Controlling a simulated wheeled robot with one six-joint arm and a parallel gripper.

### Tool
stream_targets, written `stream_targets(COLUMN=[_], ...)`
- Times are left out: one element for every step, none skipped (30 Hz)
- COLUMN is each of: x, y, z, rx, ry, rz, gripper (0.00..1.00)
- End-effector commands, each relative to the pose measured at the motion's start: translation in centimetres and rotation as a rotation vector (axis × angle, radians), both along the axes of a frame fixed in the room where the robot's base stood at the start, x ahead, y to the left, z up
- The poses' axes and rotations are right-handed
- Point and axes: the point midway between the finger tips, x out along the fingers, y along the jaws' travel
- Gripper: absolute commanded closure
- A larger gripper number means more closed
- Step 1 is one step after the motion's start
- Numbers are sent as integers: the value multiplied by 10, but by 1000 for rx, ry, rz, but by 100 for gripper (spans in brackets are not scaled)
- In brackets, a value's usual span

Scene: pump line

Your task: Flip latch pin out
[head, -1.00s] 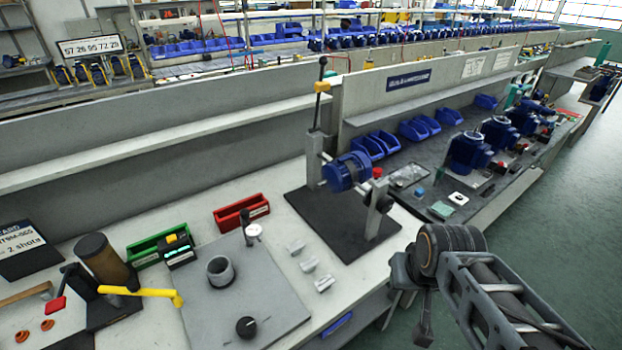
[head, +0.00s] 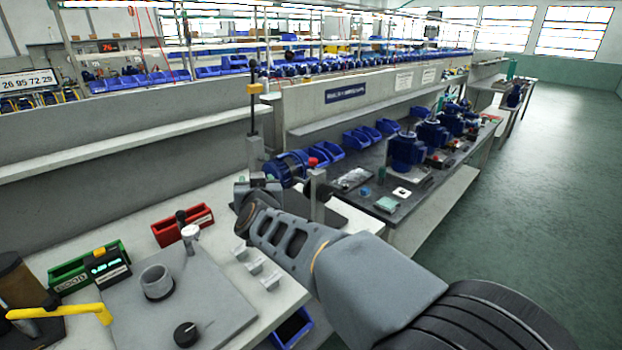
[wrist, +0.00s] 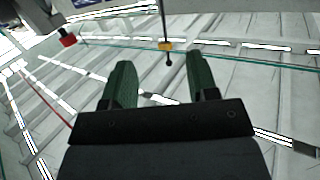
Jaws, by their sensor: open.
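The fixture has grey posts on a dark plate and holds a blue pump body (head: 286,168). A tall thin lever (head: 253,105) with a yellow collar (head: 255,88) and black knob rises upright at its left. A red knob (head: 313,162) sits at the right post; I cannot tell which part is the latch pin. My gripper (head: 258,182) is low in front of the left post, below the collar. In the wrist view my gripper (wrist: 160,62) has its green fingers apart and empty. The yellow collar (wrist: 166,46) and black knob appear between the fingertips, apparently beyond them.
A red bin (head: 183,227), green bin (head: 90,266) and grey plate (head: 185,310) with a ring and knobs lie on the bench to the left. Small grey blocks (head: 255,266) lie close under my arm. Blue pumps (head: 408,150) stand on the bench behind.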

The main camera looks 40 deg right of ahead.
Motion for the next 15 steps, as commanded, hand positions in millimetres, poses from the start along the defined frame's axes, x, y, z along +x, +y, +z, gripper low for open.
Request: stream_targets(x=[2,1,-1,-3,-5,-8,-11,-13,-16,-18,-19,-20,-20,-20,-18], y=[-15,-24,-36,-44,-51,-60,-65,-69,-74,-78,-81,-84,-87,-90,-94], z=[-11,-11,-12,-14,-15,-17,-18,-19,-21,-22,-23,-23,-24,-24,-24], rx=[-20,-34,-52,-64,-74,-86,-96,-104,-110,-117,-120,-125,-128,-130,-132], ry=[-31,-45,-61,-67,-72,-75,-75,-72,-70,-68,-66,-64,-62,-60,-59], rz=[-89,-146,-219,-270,-318,-375,-413,-447,-486,-510,-530,-552,-563,-572,-581], gripper=[46,46,46,46,46,46,46,46,46,46,46,46,46,46,46])
